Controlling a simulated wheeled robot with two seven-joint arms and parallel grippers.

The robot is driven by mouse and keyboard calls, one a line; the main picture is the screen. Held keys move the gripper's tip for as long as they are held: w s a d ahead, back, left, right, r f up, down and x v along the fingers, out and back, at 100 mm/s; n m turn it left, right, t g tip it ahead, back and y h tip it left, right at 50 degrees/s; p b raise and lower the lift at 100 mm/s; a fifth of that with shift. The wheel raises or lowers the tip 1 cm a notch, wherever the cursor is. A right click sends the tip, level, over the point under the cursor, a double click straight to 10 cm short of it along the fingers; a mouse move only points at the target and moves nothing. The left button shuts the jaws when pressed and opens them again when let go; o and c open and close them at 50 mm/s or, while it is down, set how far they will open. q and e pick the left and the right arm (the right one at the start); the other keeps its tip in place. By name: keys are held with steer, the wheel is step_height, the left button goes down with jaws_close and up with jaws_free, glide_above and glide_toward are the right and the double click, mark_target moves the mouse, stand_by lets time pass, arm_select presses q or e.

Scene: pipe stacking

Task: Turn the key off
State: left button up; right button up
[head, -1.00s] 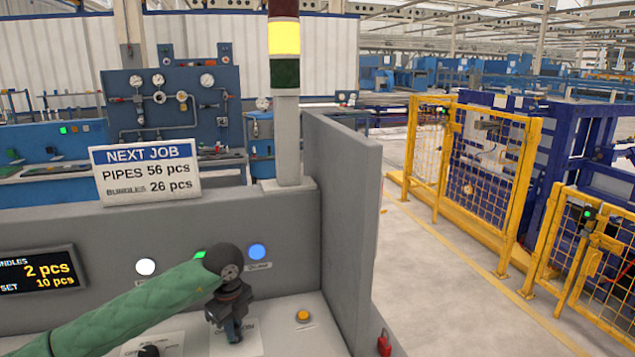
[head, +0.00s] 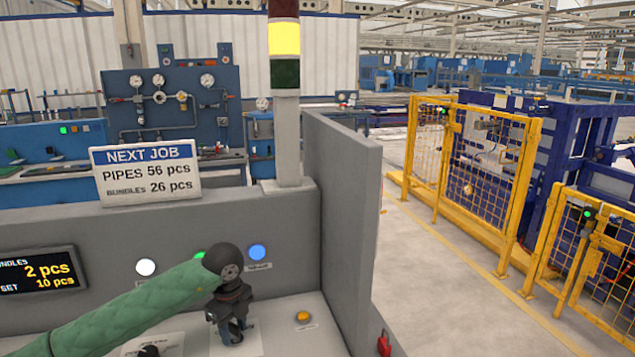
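My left arm, in a green sleeve, comes in from the left in the head view. My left gripper (head: 231,327) points down over a white label plate (head: 250,344) on the light control panel. Its dark fingertips are at the plate. The key itself cannot be made out; the gripper covers the spot above the plate. Whether the fingers are closed on anything there cannot be told. My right gripper is not in view.
An orange button (head: 303,316) sits right of the gripper. A black knob (head: 149,351) is at the lower left. White (head: 146,267) and blue (head: 257,252) lights are on the upright panel behind. A grey side wall (head: 345,230) bounds the console on the right.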

mark_target(233, 324)
arm_select(q)
steer(key=shift+r+p, duration=1.2)
steer(key=shift+r, duration=2.2)
